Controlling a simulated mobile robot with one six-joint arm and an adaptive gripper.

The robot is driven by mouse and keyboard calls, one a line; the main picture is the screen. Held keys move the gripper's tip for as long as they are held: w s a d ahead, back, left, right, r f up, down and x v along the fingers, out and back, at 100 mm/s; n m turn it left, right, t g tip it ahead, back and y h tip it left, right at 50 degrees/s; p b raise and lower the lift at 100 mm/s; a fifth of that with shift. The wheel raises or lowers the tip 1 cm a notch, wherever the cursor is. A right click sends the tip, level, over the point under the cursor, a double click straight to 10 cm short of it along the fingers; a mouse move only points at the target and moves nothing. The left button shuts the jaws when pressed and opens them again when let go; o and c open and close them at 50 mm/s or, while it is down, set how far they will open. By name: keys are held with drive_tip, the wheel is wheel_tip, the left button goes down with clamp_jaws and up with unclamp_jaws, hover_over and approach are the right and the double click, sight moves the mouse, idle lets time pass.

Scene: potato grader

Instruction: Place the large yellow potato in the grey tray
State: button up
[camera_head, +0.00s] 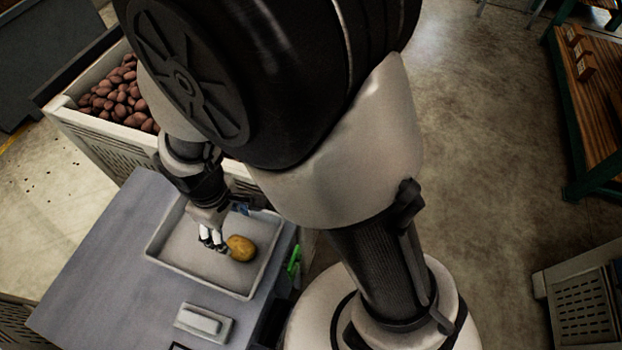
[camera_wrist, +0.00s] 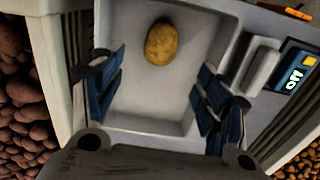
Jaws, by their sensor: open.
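The yellow potato (camera_head: 241,247) lies in the grey tray (camera_head: 168,256), towards the tray's right side in the head view. In the wrist view the potato (camera_wrist: 162,44) shows beyond my fingertips, near the middle of the picture, with the tray (camera_wrist: 135,90) around it. My gripper (camera_head: 214,240) is over the tray, beside the potato on its left in the head view. In the wrist view my gripper (camera_wrist: 160,85) has its blue-padded fingers wide apart with nothing between them. The potato appears to rest on the tray floor, apart from the fingers.
The tray stands on a grey table (camera_head: 105,270). A small pale device (camera_head: 204,322) lies in front of it, and a display panel (camera_wrist: 297,72) shows in the wrist view. A large bin of reddish potatoes (camera_head: 70,118) stands behind the table. A green object (camera_head: 294,262) is at the table's right edge.

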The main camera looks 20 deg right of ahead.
drive_tip(key=s+d+r+m+t, duration=0.2)
drive_tip(key=s+d+r+m, duration=0.2)
drive_tip(key=d+r, duration=0.5)
drive_tip(key=s+d+r+m+t, duration=0.2)
drive_tip(key=s+d+r+m, duration=0.3)
drive_tip(key=d+r, duration=0.5)
wheel_tip(320, 180, up, 2)
drive_tip(key=shift+d+r+m+t, duration=0.25)
drive_tip(key=shift+m+t, duration=0.05)
